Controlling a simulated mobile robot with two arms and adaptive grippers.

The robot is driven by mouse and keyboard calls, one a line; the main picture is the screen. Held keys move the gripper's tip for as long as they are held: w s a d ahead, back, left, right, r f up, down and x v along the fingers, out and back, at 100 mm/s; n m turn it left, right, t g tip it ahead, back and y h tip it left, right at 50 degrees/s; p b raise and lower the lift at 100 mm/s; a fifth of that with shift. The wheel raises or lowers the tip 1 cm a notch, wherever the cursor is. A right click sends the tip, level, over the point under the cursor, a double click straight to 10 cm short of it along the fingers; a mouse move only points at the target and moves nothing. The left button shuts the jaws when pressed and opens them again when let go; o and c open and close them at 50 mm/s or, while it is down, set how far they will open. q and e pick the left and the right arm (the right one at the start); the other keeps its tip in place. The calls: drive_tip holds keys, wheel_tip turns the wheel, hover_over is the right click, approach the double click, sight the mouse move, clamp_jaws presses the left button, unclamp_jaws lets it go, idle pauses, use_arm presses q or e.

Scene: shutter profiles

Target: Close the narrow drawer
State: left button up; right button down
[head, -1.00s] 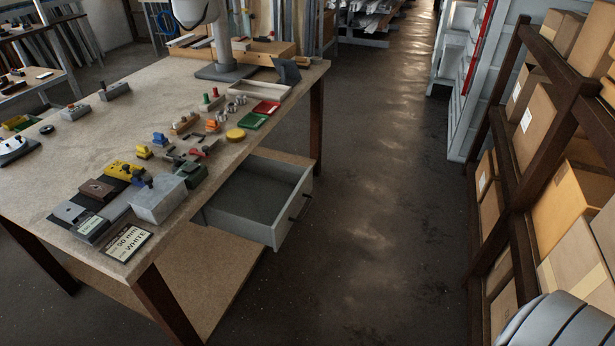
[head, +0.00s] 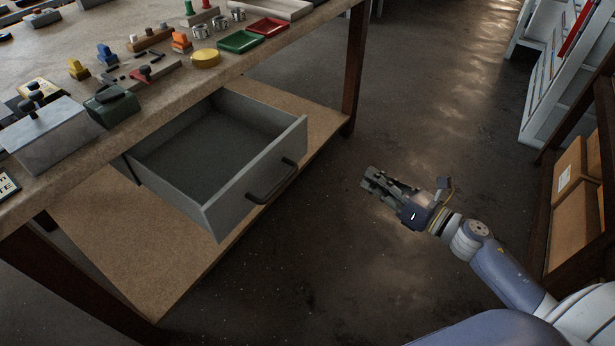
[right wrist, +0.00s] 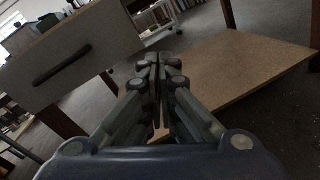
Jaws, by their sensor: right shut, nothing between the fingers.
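The narrow grey drawer (head: 230,200) hangs under the workbench top and is pulled out, its inside empty. Its dark bar handle (head: 272,181) is on the front panel. In the right wrist view the drawer front (right wrist: 75,62) shows at upper left with the handle (right wrist: 62,65). My right gripper (head: 369,179) is shut and empty, to the right of the drawer front and apart from it. In the right wrist view its fingers (right wrist: 158,62) are together and point to the right of the drawer front. My left gripper is not in view.
The workbench top (head: 50,75) carries several small parts, trays and boxes. A lower wooden shelf (head: 130,250) lies beneath the drawer. A rack with cardboard boxes (head: 575,215) stands at the right. The floor (head: 330,270) around my right gripper is clear.

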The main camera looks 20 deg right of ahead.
drive_tip(key=s+a+r+n+g+y+b, duration=0.1)
drive_tip(key=s+a+r+n+y+b, duration=0.15)
drive_tip(key=a+n, duration=0.3)
drive_tip(key=n+p, duration=0.1)
drive_tip(key=p, duration=0.2)
approach(296, 151)
drive_tip(key=x, duration=0.5)
drive_tip(key=shift+w+a+r, duration=0.1)
drive_tip(key=shift+w+r, duration=0.05)
drive_tip(key=shift+w, duration=0.05)
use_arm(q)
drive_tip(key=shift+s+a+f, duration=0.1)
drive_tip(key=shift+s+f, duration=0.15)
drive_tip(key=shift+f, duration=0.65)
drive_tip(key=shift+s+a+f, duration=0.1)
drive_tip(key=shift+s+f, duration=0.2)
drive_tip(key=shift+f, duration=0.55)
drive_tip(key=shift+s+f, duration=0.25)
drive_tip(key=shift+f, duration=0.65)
use_arm(e)
drive_tip(key=shift+x, duration=0.8)
